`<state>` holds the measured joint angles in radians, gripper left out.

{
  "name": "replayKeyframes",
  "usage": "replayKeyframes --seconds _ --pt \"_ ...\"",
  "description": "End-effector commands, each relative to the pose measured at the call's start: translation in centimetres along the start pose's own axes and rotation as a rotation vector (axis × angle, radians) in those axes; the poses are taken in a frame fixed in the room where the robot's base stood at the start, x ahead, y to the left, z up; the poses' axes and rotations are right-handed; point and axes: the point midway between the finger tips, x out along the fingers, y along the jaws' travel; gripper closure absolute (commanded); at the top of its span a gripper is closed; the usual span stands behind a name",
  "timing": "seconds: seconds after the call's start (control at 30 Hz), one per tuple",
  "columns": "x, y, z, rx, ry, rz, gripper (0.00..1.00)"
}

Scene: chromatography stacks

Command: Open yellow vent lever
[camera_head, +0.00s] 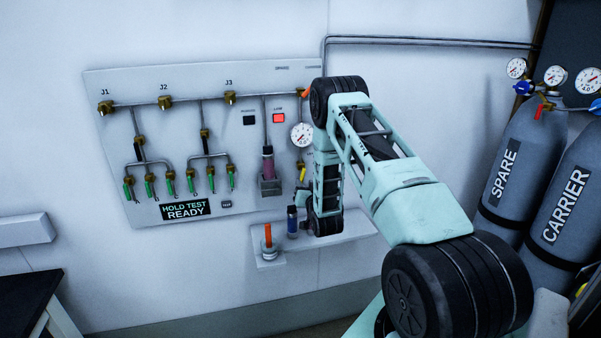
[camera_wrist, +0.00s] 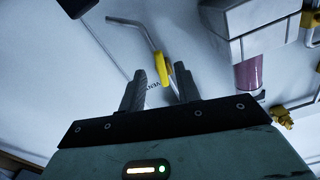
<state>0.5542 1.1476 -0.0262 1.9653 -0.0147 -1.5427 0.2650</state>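The yellow vent lever (camera_wrist: 161,71) shows in the wrist view on a thin bent grey tube, beside small lettering on the panel that is partly hidden. My gripper (camera_wrist: 160,76) is open, with its two dark fingers apart. The lever appears between the fingertips, with a gap on each side; I cannot tell how deep it sits between them. In the head view the yellow lever (camera_head: 302,171) is below the round gauge, at the left edge of my arm. My arm hides much of the panel's right side there.
A grey block with a purple-pink cylinder (camera_wrist: 249,73) is close to the right of my gripper. Below the panel (camera_head: 246,120), a shelf (camera_head: 339,236) carries a blue-capped vial (camera_head: 292,222) and an orange stick (camera_head: 268,236). Gas cylinders (camera_head: 512,140) stand at the right.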

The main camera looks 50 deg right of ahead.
Motion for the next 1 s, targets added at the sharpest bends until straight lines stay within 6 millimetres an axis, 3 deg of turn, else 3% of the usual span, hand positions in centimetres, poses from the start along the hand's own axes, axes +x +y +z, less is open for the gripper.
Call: replayKeyframes --seconds 0.2,0.4,0.8,0.93,1.0 --pt "4.1 -0.1 -0.3 0.0 0.002 0.0 0.67" --pt "6.3 0.0 -0.1 0.0 0.001 0.0 0.67" --pt "7.0 0.0 0.0 0.0 -0.001 0.0 0.67" --pt "7.0 0.0 0.0 0.0 -0.001 0.0 1.0" --pt "6.9 0.0 0.0 0.0 -0.001 0.0 1.0"
